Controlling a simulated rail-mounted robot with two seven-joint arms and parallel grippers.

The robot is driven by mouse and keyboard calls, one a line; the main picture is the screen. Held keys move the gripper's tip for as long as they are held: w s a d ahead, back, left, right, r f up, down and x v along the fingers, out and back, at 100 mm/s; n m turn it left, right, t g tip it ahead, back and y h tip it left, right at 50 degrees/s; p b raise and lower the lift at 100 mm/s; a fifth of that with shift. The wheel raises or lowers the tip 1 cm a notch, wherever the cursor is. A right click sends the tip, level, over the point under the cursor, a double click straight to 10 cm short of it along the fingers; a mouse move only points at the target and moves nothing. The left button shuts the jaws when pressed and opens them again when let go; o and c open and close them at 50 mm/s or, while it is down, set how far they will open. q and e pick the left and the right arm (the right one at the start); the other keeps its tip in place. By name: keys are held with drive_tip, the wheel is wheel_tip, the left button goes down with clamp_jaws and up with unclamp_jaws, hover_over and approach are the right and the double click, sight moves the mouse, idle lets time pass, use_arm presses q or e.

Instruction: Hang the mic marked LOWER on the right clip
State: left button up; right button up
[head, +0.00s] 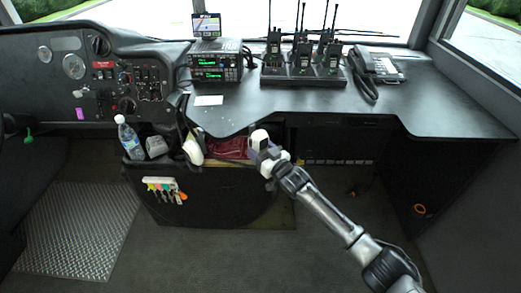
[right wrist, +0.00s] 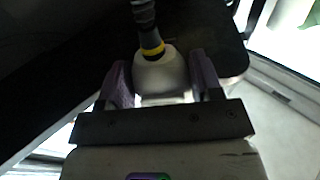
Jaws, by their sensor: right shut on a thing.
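My right gripper (head: 266,153) is in front of the dash edge, above the open bin. In the right wrist view its purple-padded fingers (right wrist: 162,84) are shut on a white mic (right wrist: 160,70) with a yellow ring and a dark cord at its far end. The held mic (head: 258,137) also shows as a white end past the fingers in the head view. No marking on it can be read. A second white mic (head: 193,149) hangs at the bin's left part, below the dash edge. I cannot make out the clips. My left gripper is not in view.
Two stacked radios (head: 216,67) with green displays stand on the dash. A charger rack (head: 302,77) of handheld radios and a desk phone (head: 376,68) stand to the right. A water bottle (head: 130,138) is in the bin's left end. Keys (head: 166,189) hang on its front.

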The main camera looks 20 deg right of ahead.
drive_tip(key=shift+f, duration=0.45)
idle(0.3)
drive_tip(key=shift+f, duration=0.3)
idle(0.4)
drive_tip(key=o, duration=0.9)
drive_tip(key=shift+s+d, duration=0.15)
drive_tip(key=shift+s, duration=0.15)
drive_tip(key=shift+p+v, duration=1.5)
drive_tip(key=shift+v, duration=5.05)
